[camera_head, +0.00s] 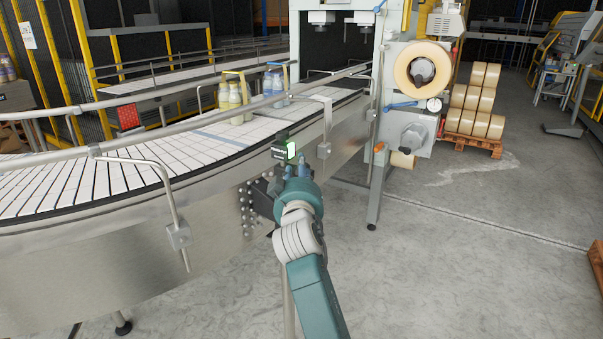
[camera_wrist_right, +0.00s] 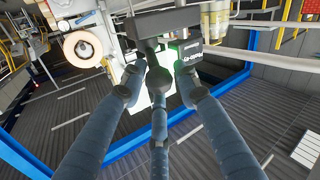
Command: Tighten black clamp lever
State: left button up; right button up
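The black clamp lever (camera_wrist_right: 167,21) shows at the top of the right wrist view, with a dark bar and a rounded hub below it. My right gripper (camera_wrist_right: 158,70) has its blue-grey fingers spread around the space just below the hub, apart from each other. I cannot tell whether any finger touches the hub. The lever cannot be made out there. My left gripper is not in view.
The curved conveyor (camera_head: 120,178) with its metal guard rail runs along the left. Bottles (camera_head: 234,95) stand on it farther back. A machine with a large film roll (camera_head: 421,68) stands to the right. The floor (camera_head: 450,250) at right front is clear.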

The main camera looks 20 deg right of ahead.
jog(key=shift+o, duration=0.7)
jog(key=shift+w+a, duration=0.15)
jog(key=shift+a, duration=0.1)
jog(key=shift+d, duration=0.15)
jog(key=shift+r, duration=0.3)
notch_tip(320, 180, up, 9)
jog(key=shift+r, duration=0.2)
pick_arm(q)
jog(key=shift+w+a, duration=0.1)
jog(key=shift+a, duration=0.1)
